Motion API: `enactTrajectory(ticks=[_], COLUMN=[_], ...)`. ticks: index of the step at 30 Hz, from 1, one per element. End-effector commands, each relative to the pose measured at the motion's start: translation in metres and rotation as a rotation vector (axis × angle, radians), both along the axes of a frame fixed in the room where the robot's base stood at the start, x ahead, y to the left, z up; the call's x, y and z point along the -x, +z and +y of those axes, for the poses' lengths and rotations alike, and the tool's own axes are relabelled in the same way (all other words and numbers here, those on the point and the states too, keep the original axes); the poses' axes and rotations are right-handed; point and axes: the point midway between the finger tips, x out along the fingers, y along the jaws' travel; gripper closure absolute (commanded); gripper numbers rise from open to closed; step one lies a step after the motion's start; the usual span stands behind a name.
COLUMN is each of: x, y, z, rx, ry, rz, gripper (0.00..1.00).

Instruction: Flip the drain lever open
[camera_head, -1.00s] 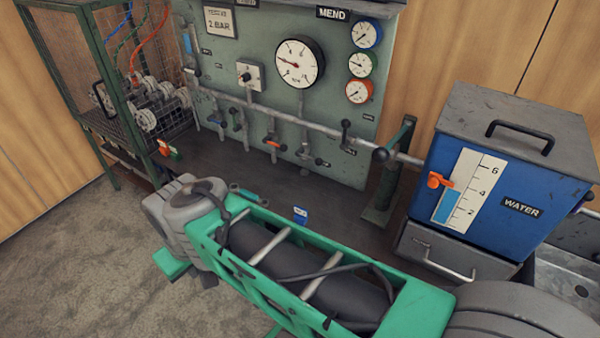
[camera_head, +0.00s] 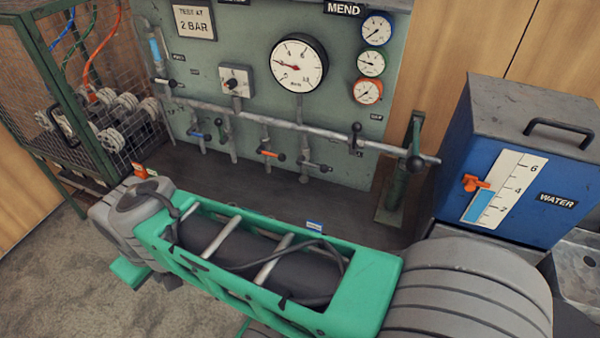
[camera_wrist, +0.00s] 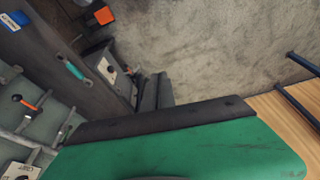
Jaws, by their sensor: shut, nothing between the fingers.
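My gripper (camera_wrist: 160,122) fills the lower wrist view as a green body with a dark edge, shut and empty, apart from both.
A horizontal pipe (camera_head: 330,138) crosses the panel. The blue water tank (camera_head: 490,160) stands at the right, a wire cage (camera_head: 70,110) at the left. The dark bench top (camera_head: 350,205) is mostly clear in front of the panel. A small blue tag (camera_head: 314,226) shows beyond my arm.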

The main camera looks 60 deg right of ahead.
Motion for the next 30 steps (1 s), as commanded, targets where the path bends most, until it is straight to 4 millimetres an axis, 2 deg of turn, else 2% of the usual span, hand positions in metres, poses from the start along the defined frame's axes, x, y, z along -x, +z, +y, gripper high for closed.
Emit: enactTrajectory(ticks=[17, 20, 23, 24, 26, 27, 28, 29, 30], x=[0.0, -0.012, -0.042, -0.053, -0.06, -0.057, -0.05, -0.04, -0.021], y=[-0.001, -0.017, -0.054, -0.073, -0.104, -0.123, -0.136, -0.149, -0.163], z=[-0.001, -0.018, -0.074, -0.11, -0.176, -0.224, -0.26, -0.294, -0.337], rx=[0.001, 0.033, 0.159, 0.249, 0.427, 0.568, 0.68, 0.793, 0.939], ry=[0.001, 0.005, 0.04, 0.065, 0.12, 0.172, 0.22, 0.277, 0.364], rz=[-0.001, -0.024, -0.089, -0.112, -0.118, -0.093, -0.056, -0.005, 0.089], gripper=[1.0, 1.0, 1.0, 1.0, 1.0, 1.0, 1.0, 1.0, 1.0])
